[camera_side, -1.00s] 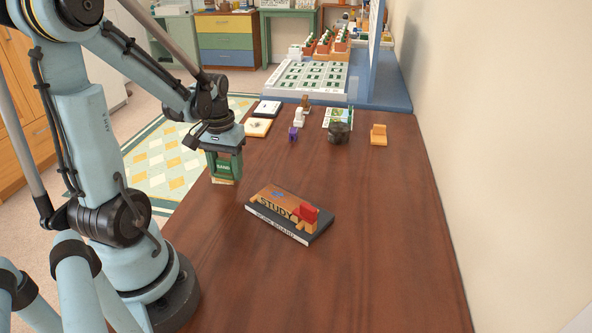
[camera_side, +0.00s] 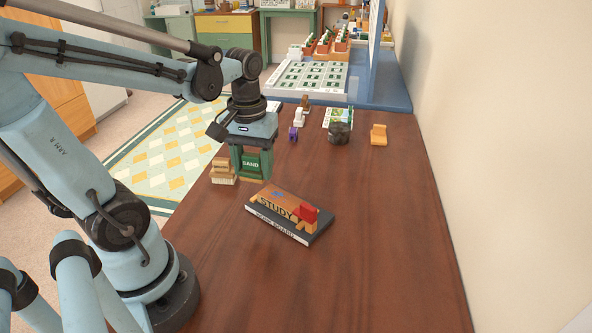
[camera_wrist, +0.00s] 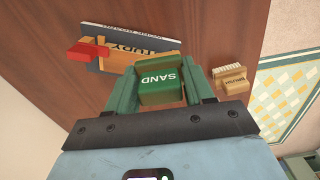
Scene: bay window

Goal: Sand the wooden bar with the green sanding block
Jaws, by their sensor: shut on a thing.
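The green sanding block (camera_side: 251,162), marked SAND, is held in my gripper (camera_side: 251,172). In the wrist view the block (camera_wrist: 160,82) sits between the two green fingers, which are shut on it. The wooden bar (camera_side: 277,203), marked STUDY, lies on the dark work board (camera_side: 281,232) with a red piece (camera_side: 308,213) at its right end. The block is raised above the table, behind and left of the bar, apart from it. The bar also shows in the wrist view (camera_wrist: 148,47), partly hidden behind the block and fingers.
A wooden brush (camera_side: 223,173) stands on the table (camera_side: 370,230) left of my gripper. A purple item (camera_side: 293,133), a dark lump (camera_side: 339,134) and a small orange chair-shaped thing (camera_side: 378,135) stand farther back. The table's right side is clear.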

